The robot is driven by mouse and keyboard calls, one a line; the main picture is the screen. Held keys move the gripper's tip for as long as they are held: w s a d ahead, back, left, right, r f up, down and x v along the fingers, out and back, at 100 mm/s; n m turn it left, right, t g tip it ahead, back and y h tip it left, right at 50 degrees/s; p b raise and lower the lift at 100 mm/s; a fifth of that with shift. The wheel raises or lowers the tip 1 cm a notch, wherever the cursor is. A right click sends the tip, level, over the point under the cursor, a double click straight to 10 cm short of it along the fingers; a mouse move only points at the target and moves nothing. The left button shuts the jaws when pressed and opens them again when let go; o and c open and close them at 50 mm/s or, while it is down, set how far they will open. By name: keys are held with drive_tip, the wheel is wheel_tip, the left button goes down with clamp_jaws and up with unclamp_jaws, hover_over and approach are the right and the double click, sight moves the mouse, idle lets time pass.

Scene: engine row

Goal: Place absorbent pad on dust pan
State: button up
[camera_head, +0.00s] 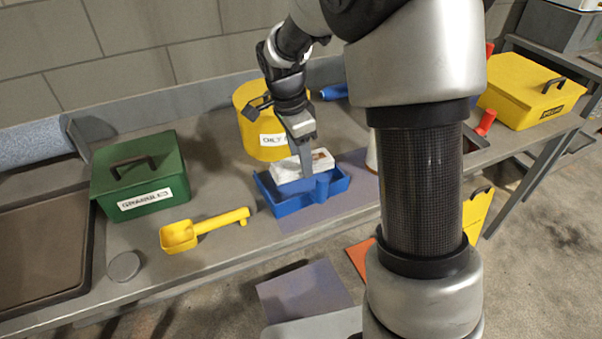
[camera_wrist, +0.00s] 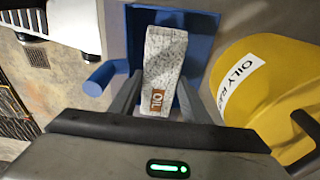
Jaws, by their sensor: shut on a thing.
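The absorbent pad (camera_head: 290,168) is a speckled white block with a brown OIL label; it also shows in the wrist view (camera_wrist: 163,60). My gripper (camera_head: 305,165) is shut on the pad, with a finger along each long side in the wrist view (camera_wrist: 160,92). The blue dust pan (camera_head: 290,207) lies on the bench, its short handle toward the front. The pad is over the pan, and the pan's blue floor and walls show around it in the wrist view (camera_wrist: 205,45). I cannot tell whether the pad touches the pan floor. Part of the pan is hidden behind the pad.
A yellow oily-rags bin (camera_head: 250,125) stands close behind the pan. A green granule box (camera_head: 140,180) and a yellow scoop (camera_head: 180,236) are to the left, with a grey disc (camera_head: 124,266) near the front edge. A yellow case (camera_head: 525,92) is at far right.

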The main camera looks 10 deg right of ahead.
wheel_tip(320, 180, down, 6)
drive_tip(key=shift+r+b, duration=0.1)
drive_tip(key=shift+b, duration=0.4)
drive_tip(key=o, duration=0.8)
drive_tip(key=shift+c, duration=0.2)
